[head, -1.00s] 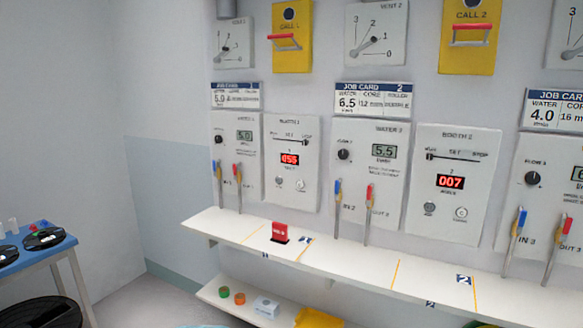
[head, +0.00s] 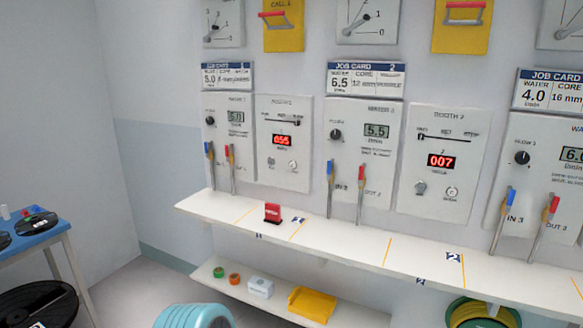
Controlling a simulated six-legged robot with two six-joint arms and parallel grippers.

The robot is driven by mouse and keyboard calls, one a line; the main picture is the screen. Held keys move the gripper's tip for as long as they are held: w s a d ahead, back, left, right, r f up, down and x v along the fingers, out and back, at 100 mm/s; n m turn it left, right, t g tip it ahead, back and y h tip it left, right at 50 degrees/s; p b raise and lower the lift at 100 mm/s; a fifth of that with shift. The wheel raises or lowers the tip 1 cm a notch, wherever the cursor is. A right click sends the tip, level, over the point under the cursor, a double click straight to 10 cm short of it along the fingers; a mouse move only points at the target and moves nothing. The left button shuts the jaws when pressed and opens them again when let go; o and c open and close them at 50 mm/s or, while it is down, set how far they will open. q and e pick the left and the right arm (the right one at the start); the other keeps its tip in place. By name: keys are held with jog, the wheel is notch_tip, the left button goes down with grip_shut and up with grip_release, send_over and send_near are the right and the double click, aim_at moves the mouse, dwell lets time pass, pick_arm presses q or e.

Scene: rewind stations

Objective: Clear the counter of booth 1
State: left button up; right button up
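The counter (head: 340,246) is a long white shelf along the wall, split by yellow lines. Booth 1 is its left end, below job card 1 (head: 228,76). A small red block or sign (head: 272,213) with unreadable pale lettering stands there, near a "1" label (head: 298,221). The rest of that section looks bare. Above it, the booth 1 panel (head: 284,145) shows a red display reading about 055. A blue-handled and a red-handled valve (head: 229,152) hang at the left. Neither of my grippers is in view.
A lower shelf (head: 255,298) holds green and orange rings (head: 234,279), a white box (head: 260,288) and a yellow tray (head: 312,304). A blue table (head: 40,240) with dark reels stands left. A light-blue rounded thing (head: 194,316) is at the bottom edge. A green-yellow coil (head: 482,312) is lower right.

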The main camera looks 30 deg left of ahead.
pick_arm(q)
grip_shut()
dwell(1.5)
